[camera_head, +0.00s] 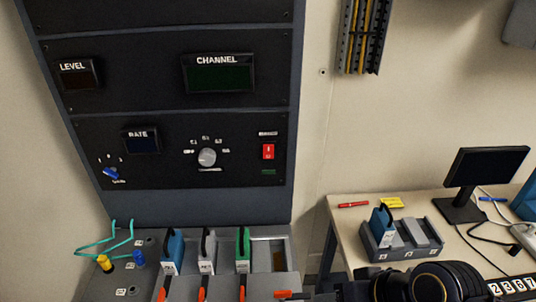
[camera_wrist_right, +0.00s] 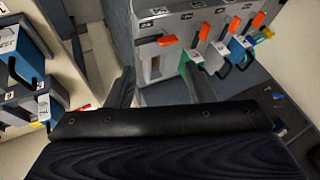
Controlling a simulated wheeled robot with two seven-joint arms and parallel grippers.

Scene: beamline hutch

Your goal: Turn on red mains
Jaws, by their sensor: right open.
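The red mains switch (camera_head: 268,151) is a small upright red rocker with white marks, at the right end of the lower black panel (camera_head: 232,122) in the head view. I cannot tell which side of it is pressed. A small dark green indicator (camera_head: 268,172) sits below it and looks unlit. My right gripper (camera_wrist_right: 157,90) is open and empty in the right wrist view, near the front of the unit with orange levers. In the head view, my right arm is at the bottom right, well below the switch. My left gripper is not in view.
A grey unit with orange levers (camera_head: 202,289) and blue, white and green handled modules (camera_head: 242,248) stands below the panel. A grey knob (camera_head: 207,157) is left of the switch. A table (camera_head: 345,212) with a monitor (camera_head: 486,175) and module holder (camera_head: 385,250) is at right.

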